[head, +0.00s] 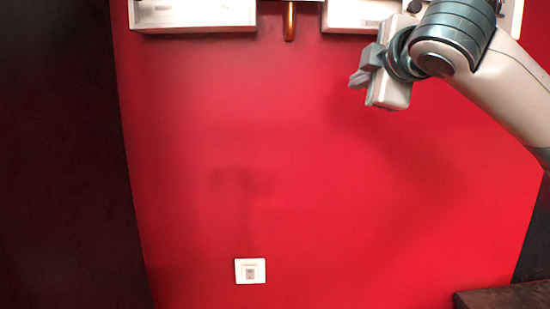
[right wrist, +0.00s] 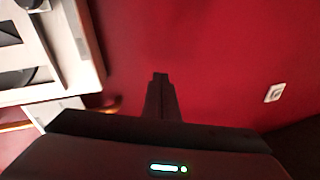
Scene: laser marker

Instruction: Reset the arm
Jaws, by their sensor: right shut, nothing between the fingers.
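My right arm comes in from the right edge of the head view, high up. My left gripper is in neither view.
A dark brown surface (head: 505,298) is at lower right.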

